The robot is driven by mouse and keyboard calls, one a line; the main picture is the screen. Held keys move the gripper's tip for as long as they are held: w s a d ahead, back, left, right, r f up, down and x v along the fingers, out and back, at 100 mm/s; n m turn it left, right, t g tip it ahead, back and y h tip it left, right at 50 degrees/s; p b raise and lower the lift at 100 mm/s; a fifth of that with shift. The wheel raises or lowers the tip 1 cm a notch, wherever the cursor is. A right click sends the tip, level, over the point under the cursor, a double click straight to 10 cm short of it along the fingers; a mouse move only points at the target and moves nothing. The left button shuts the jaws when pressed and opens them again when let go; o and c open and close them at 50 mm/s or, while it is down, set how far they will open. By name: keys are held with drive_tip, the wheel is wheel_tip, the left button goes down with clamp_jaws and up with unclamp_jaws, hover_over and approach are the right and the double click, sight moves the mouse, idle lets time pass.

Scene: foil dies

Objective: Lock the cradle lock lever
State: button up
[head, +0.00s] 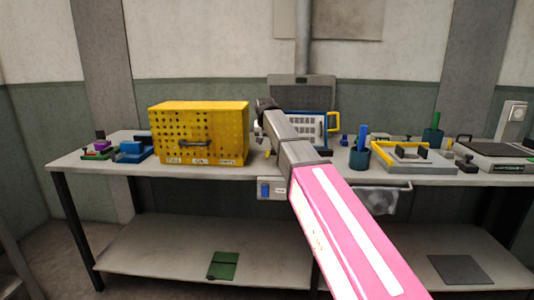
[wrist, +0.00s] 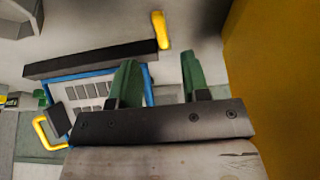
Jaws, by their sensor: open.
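In the wrist view a yellow lever (wrist: 160,30) stands at the right end of a dark bar (wrist: 95,58); it looks like the lock lever. Beside the bar lies a blue-framed plate (wrist: 85,90) with rows of grey cells, apparently in the cradle. It also shows in the head view (head: 308,128), partly behind my arm. A yellow loop handle (wrist: 42,132) sticks out from the plate. My gripper (wrist: 158,76) is open, with its green fingers apart and nothing seen between them. The lever appears beyond the fingertips, apart from them. My left finger overlaps the plate's edge in view.
A yellow perforated cabinet (head: 200,135) stands left of my arm; its yellow side (wrist: 290,80) fills the wrist view's right edge.

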sight(267, 154)
drive_tip(key=x, duration=0.7)
drive_tip(key=shift+f, duration=0.2)
clamp_jaws()
